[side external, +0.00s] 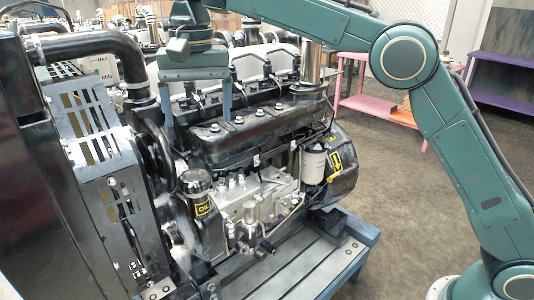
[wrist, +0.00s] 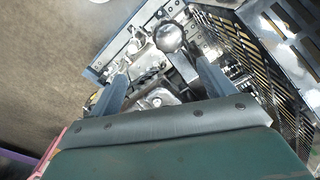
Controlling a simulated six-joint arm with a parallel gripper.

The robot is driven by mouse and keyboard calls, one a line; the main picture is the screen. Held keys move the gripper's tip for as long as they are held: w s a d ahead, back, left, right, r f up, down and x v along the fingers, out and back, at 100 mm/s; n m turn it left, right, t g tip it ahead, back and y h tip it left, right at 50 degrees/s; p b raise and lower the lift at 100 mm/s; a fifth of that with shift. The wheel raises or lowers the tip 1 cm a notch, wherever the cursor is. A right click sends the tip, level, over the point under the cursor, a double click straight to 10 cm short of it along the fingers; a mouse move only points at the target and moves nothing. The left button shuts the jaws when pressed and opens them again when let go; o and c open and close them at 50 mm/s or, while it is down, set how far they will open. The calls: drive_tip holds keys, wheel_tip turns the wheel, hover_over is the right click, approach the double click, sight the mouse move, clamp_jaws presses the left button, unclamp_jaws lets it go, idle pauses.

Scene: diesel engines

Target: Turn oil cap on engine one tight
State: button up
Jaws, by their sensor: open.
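The oil cap (side external: 195,181) is a dark, glossy, rounded cap on a black filler neck with a yellow OIL label, at the front left of engine one (side external: 245,135). In the wrist view a round, shiny cap (wrist: 168,37), which looks like the same one, lies just beyond the fingertips. My gripper (side external: 196,115) points down, with its two blue-grey fingers apart and nothing between them. In the side view it appears above the cap, with a clear gap. In the wrist view my gripper (wrist: 160,75) shows its fingers spread over the engine. I cannot tell how tightly the cap sits.
A slotted metal guard (side external: 95,150) and a black pipe (side external: 95,45) stand left of the cap. A white filter (side external: 314,163) is at the engine's right. The engine rests on a blue-grey stand (side external: 340,255). A pink table (side external: 375,110) and purple shelf (side external: 500,85) stand behind.

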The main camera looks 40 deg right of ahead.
sight(194, 174)
drive_tip(key=shift+w+a+f, duration=0.25)
drive_tip(key=shift+a+f, duration=0.2)
drive_tip(key=shift+a, duration=0.15)
drive_tip(key=shift+w+a+f, duration=0.2)
drive_tip(key=shift+a+f, duration=0.2)
drive_tip(key=shift+a, duration=0.2)
drive_tip(key=shift+f, duration=0.15)
drive_tip(key=shift+f, duration=5.2)
drive_tip(key=shift+f, duration=0.15)
drive_tip(key=c, duration=1.4)
